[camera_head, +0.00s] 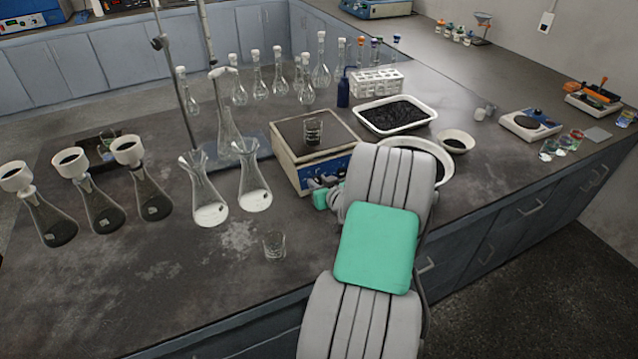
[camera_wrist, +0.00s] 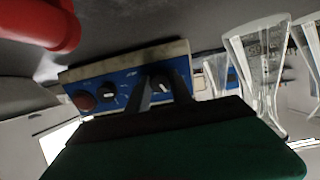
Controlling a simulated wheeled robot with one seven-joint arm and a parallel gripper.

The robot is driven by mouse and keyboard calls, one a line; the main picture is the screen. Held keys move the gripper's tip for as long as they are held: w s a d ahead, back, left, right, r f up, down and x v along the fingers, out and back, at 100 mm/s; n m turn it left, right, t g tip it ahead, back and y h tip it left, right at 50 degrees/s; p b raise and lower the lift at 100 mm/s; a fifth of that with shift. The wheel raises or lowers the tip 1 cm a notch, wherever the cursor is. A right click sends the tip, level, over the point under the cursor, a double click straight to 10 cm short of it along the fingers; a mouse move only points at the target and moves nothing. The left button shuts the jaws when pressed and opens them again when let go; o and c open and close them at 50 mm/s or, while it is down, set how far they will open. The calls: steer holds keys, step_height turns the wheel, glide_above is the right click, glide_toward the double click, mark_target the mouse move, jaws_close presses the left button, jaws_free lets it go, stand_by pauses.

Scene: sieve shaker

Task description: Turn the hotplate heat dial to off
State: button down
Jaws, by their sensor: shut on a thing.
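The hotplate (camera_head: 343,133) stands on the dark bench, with a pale body, a flat top and a blue front panel. In the wrist view, its blue panel (camera_wrist: 130,85) shows a dark red round part (camera_wrist: 86,102) and a black dial (camera_wrist: 107,90) with a pale mark. A second black dial (camera_wrist: 162,83) sits between my fingertips. My gripper (camera_wrist: 163,90) is shut on this second dial. In the head view, my gripper (camera_head: 322,184) is at the hotplate's front, partly hidden by my arm. I cannot read the dial's setting or which dial is heat.
A glass beaker (camera_head: 313,131) stands on the hotplate. Two flasks with white contents (camera_head: 210,213) (camera_head: 255,199) stand to its left, and a small beaker (camera_head: 274,245) in front. A white tray of black granules (camera_head: 395,114) and a bowl (camera_head: 456,141) are to the right.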

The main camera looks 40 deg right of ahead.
steer(key=shift+f+b, duration=0.15)
steer(key=shift+b, duration=0.35)
steer(key=n+b, duration=0.1)
steer(key=b, duration=0.1)
steer(key=n+b, duration=0.1)
steer(key=b, duration=0.2)
steer(key=shift+f+n, duration=0.3)
steer(key=n+b, duration=0.2)
steer(key=b, duration=0.3)
steer(key=shift+f+n, duration=0.1)
steer(key=shift+n, duration=0.2)
steer(key=n+b, duration=0.2)
steer(key=b, duration=0.3)
steer(key=n+b, duration=0.1)
steer(key=b, duration=0.1)
steer(key=n+b, duration=0.1)
steer(key=b, duration=0.1)
steer(key=shift+r+n, duration=0.3)
steer(key=shift+r, duration=0.1)
steer(key=shift+b, duration=0.45)
steer(key=shift+r, duration=0.1)
steer(key=c, duration=1.1)
jaws_free()
